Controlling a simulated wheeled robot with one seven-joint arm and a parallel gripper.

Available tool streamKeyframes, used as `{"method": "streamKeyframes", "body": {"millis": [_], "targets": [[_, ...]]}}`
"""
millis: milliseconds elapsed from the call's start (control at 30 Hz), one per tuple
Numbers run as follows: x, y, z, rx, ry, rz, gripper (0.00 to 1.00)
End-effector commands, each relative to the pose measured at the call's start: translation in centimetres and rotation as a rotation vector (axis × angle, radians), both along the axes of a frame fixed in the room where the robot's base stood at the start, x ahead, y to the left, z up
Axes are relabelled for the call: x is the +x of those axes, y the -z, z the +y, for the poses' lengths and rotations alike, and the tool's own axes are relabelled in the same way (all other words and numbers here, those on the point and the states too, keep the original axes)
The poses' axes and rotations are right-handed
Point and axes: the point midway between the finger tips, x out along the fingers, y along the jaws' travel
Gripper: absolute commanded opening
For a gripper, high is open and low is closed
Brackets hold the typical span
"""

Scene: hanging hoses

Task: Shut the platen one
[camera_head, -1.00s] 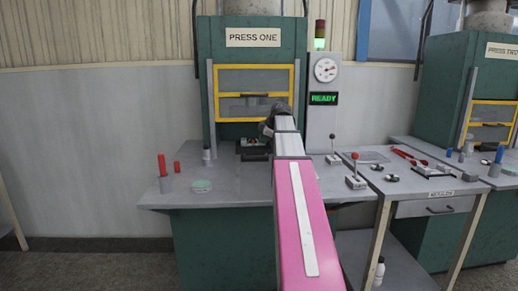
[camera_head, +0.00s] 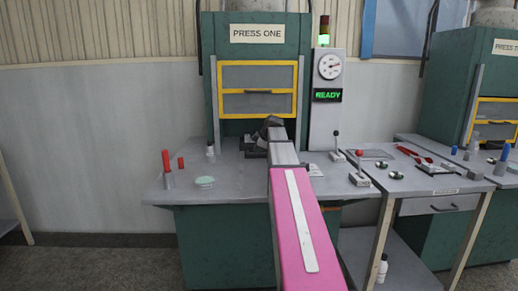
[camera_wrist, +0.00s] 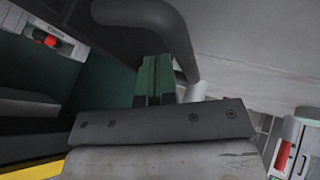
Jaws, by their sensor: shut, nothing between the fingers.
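Press one (camera_head: 208,45) is a green press with a yellow-framed guard (camera_head: 258,91) that has a dark handle on its middle bar. Below the guard is a dark opening; the platens inside are mostly hidden by my arm. My gripper (camera_head: 264,130) is at this opening, low in front of the press, fingers pointing away from the head camera. In the wrist view my gripper's greenish fingers (camera_wrist: 155,75) are shut and empty. A thick dark curved bar (camera_wrist: 165,28) is close beside them; I cannot tell whether they touch.
A red-knobbed lever (camera_head: 359,168) and a black-knobbed lever (camera_head: 336,145) stand right of the press. The display (camera_head: 327,95) reads READY under a lit green lamp (camera_head: 323,40).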

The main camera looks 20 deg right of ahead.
Motion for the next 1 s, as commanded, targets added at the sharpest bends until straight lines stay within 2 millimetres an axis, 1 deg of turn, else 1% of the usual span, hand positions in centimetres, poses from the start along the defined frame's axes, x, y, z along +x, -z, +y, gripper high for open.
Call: {"method": "streamKeyframes", "body": {"millis": [167, 233, 433, 500, 867, 1000], "targets": [[0.1, 0.0, 0.0, 0.0, 0.0, 0.0, 0.0], [0.5, -0.1, -0.2, 0.0, 0.0, 0.0, 0.0], [3.9, -0.1, -1.1, 0.0, 0.0, -0.001, 0.0], [4.6, -0.1, -1.4, 0.0, 0.0, -0.001, 0.0], [4.8, -0.1, -1.4, -0.001, 0.002, -0.004, 0.0], [4.5, -0.9, -1.0, -0.001, 0.001, -0.006, 0.0]]}}
